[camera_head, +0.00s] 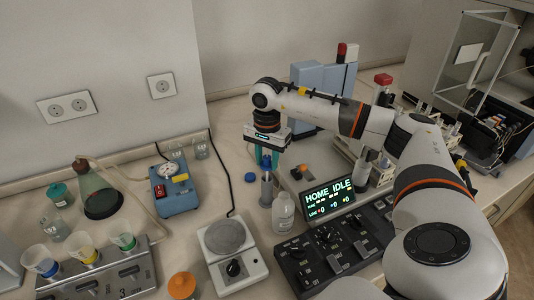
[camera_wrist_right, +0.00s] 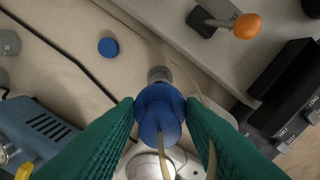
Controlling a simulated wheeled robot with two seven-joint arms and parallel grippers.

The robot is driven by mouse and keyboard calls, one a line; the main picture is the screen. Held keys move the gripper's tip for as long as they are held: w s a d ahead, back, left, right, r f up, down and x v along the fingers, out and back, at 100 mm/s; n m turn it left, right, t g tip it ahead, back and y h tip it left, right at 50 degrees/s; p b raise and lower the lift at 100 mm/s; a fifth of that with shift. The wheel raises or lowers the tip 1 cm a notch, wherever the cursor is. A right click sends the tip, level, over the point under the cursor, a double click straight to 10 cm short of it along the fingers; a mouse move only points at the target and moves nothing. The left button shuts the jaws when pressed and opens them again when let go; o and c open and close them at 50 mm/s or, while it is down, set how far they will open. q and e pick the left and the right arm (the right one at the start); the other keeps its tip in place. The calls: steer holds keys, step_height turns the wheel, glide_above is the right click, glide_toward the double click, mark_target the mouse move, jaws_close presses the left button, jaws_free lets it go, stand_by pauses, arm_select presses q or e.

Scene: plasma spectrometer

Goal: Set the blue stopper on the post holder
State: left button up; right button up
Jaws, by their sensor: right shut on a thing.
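My right gripper (camera_head: 267,157) comes down from above in the head view, its green fingers closed. In the right wrist view the fingers (camera_wrist_right: 160,118) pinch a blue flanged piece, which I take for the blue stopper (camera_wrist_right: 158,103). A grey upright post, which I take for the post holder (camera_head: 266,190), stands directly below the fingers in the head view. A grey round top (camera_wrist_right: 159,75) shows just past the stopper in the wrist view. Whether the stopper touches the post is hidden. My left gripper is not in view.
A loose blue cap (camera_head: 250,177) lies left of the post. A white bottle (camera_head: 283,213) stands close in front. A scale (camera_head: 232,250), a control panel (camera_head: 332,247) and a display (camera_head: 330,197) are nearby. A blue device (camera_head: 174,188) stands left.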

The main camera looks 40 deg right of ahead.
steer(key=shift+f+b, duration=1.65)
steer(key=shift+f, duration=0.65)
steer(key=o, duration=1)
steer(key=shift+o, duration=0.2)
step_height(320, 180, up, 12)
steer(key=shift+b, duration=0.8)
